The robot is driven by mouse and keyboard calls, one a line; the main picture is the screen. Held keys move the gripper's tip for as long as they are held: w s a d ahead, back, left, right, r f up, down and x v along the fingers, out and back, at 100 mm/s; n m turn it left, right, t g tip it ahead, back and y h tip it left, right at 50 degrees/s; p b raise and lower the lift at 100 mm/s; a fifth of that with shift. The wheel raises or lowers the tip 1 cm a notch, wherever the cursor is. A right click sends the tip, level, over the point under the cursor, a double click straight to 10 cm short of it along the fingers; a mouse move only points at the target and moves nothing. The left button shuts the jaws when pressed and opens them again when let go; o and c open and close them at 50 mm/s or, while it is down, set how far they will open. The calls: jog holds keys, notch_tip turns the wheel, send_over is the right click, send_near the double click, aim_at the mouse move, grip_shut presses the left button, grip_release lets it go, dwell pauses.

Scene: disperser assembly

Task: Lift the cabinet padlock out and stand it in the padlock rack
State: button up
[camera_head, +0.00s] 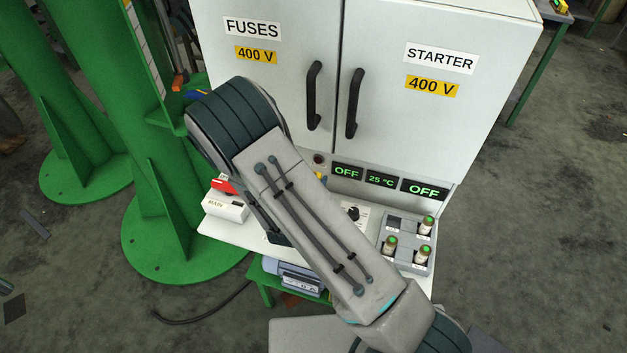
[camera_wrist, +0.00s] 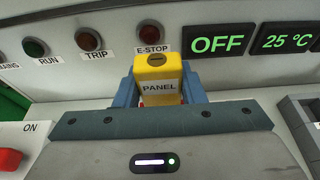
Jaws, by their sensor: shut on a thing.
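A yellow padlock (camera_wrist: 158,68) marked PANEL stands between the two blue fingers of my gripper (camera_wrist: 160,92) in the wrist view. The fingers are shut on its sides. The padlock is in front of the panel strip, just below the E-STOP label; its shackle is not visible. I cannot tell whether its lower end touches anything. The white cabinet (camera_head: 395,40) has both doors closed, with two black handles. I cannot make out a padlock rack in either view.
A grey holder (camera_head: 390,268) with several green-topped fuses stands at the right of the shelf. A white MAIN switch box (camera_head: 225,207) with a red handle is at the left. Lit displays (camera_head: 380,180) line the panel. Green columns stand left of the cabinet.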

jog(key=shift+f+b, duration=1.05)
jog(key=shift+f, duration=0.15)
jog(key=o, duration=1.1)
jog(key=shift+o, duration=0.2)
jog(key=b+v, duration=0.1)
jog(key=v, duration=1.2)
jog(key=shift+s+a+r, duration=0.2)
jog(key=shift+s, duration=0.1)
